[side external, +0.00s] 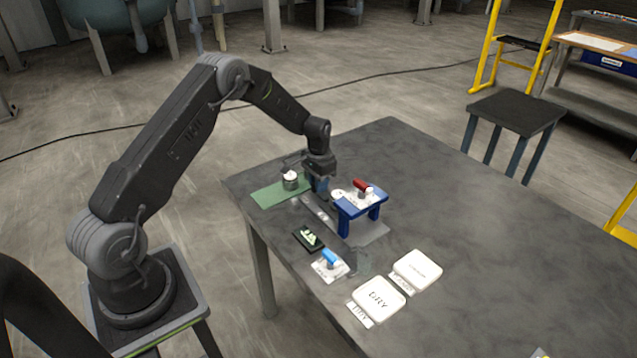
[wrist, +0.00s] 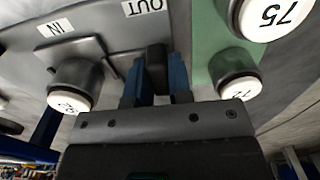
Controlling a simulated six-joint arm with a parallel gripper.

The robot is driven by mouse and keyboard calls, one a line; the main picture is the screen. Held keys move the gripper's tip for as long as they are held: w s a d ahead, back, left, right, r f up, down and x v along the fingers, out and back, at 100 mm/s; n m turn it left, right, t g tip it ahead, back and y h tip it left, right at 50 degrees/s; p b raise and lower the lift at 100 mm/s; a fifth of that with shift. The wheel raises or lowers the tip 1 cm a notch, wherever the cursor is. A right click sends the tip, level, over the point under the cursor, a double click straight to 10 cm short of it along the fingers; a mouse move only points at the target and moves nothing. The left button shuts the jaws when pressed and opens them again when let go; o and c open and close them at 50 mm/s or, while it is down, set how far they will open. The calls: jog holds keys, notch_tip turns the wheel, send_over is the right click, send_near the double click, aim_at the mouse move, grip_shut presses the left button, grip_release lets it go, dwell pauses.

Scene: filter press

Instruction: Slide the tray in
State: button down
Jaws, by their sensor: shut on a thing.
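My gripper (wrist: 156,78) has its two blue fingers closed on an upright black handle (wrist: 156,60) in the wrist view. In the side view my gripper (side external: 319,186) is low over the table, just left of the blue press frame (side external: 362,207). The grey tray (wrist: 95,48) shows left of the fingers, with a white-topped grey weight (wrist: 70,88) on or over it. Labels reading IN and OUT lie on the grey surface behind. In the side view the tray is partly hidden by my gripper, and its exact edge under the frame is unclear.
A green mat (side external: 268,196) holds white-topped weights (side external: 290,178) close to my gripper; it also shows in the wrist view (wrist: 207,40). A red handle (side external: 361,186) tops the frame. A blue-handled item (side external: 329,260), a black pad (side external: 308,238) and DRY plate (side external: 379,299) lie nearer the front.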

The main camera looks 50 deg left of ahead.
aim_at(328, 198)
jog(key=shift+d, duration=0.1)
jog(key=d, duration=0.4)
jog(key=shift+d, duration=0.15)
jog(key=c, duration=1)
grip_release()
jog(key=shift+c, duration=0.2)
notch_tip(328, 198, up, 14)
